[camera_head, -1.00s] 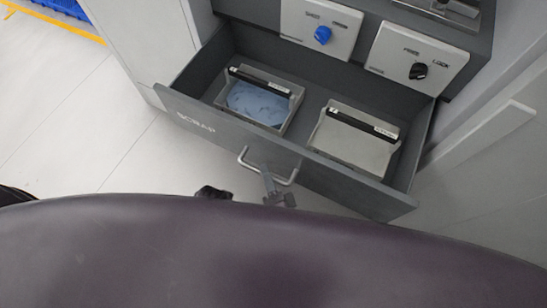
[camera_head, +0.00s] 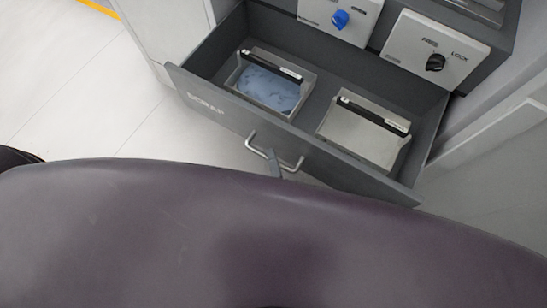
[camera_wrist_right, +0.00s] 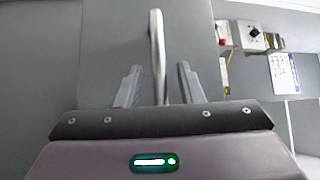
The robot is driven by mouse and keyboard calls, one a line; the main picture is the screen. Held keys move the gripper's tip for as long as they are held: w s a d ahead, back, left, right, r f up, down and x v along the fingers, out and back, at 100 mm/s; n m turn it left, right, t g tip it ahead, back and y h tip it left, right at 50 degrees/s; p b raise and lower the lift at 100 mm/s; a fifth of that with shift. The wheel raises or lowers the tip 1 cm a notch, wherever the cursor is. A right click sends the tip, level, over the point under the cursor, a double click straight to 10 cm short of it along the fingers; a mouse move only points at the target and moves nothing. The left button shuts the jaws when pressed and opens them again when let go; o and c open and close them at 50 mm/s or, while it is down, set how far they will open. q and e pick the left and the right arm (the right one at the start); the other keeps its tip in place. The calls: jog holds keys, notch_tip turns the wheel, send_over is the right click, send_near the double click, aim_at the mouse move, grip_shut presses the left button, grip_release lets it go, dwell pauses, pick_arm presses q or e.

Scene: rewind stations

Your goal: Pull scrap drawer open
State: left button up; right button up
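The grey scrap drawer (camera_head: 235,114) stands open in the head view, with its inside showing. Its silver bar handle (camera_head: 284,163) is on the front panel and also shows in the right wrist view (camera_wrist_right: 156,40). My right gripper (camera_wrist_right: 159,68) has its fingers apart, one on each side of the handle bar, with gaps visible. In the head view only a small grey part of the right gripper (camera_head: 275,165) shows at the handle; my purple body hides the rest. My left gripper is out of view.
Inside the drawer are a tray with blue scrap (camera_head: 291,110) and a pale, empty-looking tray (camera_head: 325,128). Above are a blue knob (camera_head: 340,18) and a black knob (camera_head: 435,62). Open pale floor (camera_head: 70,90) lies to the left.

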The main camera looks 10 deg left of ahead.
jog(key=v, duration=0.7)
jog(key=shift+s, duration=0.3)
jog(key=shift+d+f, duration=0.1)
jog(key=shift+d, duration=0.05)
